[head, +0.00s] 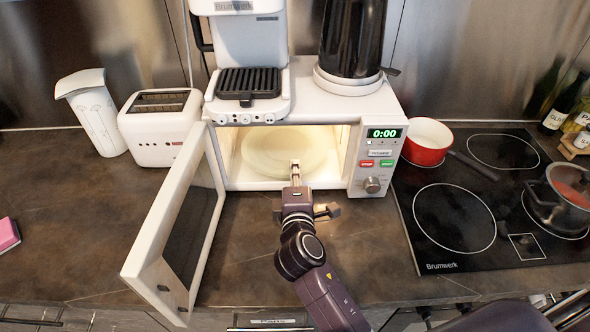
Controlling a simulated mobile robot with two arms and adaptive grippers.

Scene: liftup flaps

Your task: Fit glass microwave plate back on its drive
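The white microwave (371,160) stands open on the counter, its lit cavity facing me. The pale, translucent glass plate (268,150) lies inside, looking roughly level on the cavity floor. The drive beneath it is hidden, so I cannot tell whether the plate is seated. My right gripper (295,168) reaches into the opening from the front, with its narrow fingertips at the plate's front right rim. The fingers look close together, but I cannot tell whether they grip the rim. My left gripper is out of view.
The microwave door (179,232) swings out toward the front left. A coffee machine (246,50) and a dark kettle (352,40) stand on top. A toaster (158,128) is at left; a red pan (427,141) and the cooktop (455,218) are at right.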

